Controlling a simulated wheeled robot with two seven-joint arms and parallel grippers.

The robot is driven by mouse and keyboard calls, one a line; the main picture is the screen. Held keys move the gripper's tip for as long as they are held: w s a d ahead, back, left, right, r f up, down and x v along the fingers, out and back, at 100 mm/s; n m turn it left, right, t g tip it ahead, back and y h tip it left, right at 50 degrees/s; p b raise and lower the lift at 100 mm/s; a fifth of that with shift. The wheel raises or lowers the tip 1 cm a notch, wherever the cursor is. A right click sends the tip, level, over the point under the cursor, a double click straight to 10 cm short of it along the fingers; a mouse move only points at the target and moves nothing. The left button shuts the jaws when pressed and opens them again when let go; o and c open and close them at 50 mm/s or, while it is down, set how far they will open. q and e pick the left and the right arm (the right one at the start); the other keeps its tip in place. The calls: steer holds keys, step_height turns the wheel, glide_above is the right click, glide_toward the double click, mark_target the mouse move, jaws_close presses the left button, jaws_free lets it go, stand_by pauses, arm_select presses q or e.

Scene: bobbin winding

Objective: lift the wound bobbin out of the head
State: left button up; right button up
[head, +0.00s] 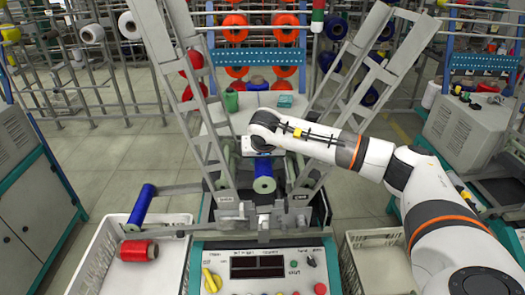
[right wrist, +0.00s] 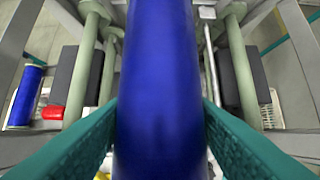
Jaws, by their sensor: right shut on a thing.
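The wound blue bobbin (head: 264,178) is in the middle of the head view, between the two grey frames of the winding head (head: 265,222). Its near end faces me. My right gripper (head: 262,158) reaches down over it from the right, its fingertips largely hidden. In the right wrist view the blue bobbin (right wrist: 158,90) runs up the middle of the picture, with a teal finger pad pressed to each side. The gripper is shut on it. I cannot tell whether the bobbin still touches its holders. My left gripper is not in view.
Another blue bobbin (head: 140,208) sits tilted on the machine's left side. A red bobbin (head: 139,250) lies in the white crate (head: 90,262) at left. A second crate (head: 350,262) stands at right. A control panel (head: 262,268) is in front; tall grey frames flank the gripper.

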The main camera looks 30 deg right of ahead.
mark_target(265, 175)
steer(key=s+a, duration=0.1)
steer(key=s, duration=0.1)
steer(key=s+a, duration=0.2)
steer(key=s, duration=0.1)
steer(key=s+a, duration=0.1)
steer(key=s, duration=0.1)
steer(key=shift+s+a, duration=0.15)
steer(key=shift+a, duration=0.05)
steer(key=s+a, duration=0.2)
steer(key=s, duration=0.1)
steer(key=s+a, duration=0.1)
steer(key=s, duration=0.1)
steer(key=s+a+b, duration=0.1)
steer(key=s+a, duration=0.3)
steer(key=s, duration=0.3)
steer(key=shift+s+a, duration=0.2)
steer(key=shift+a, duration=0.15)
stand_by(0.5)
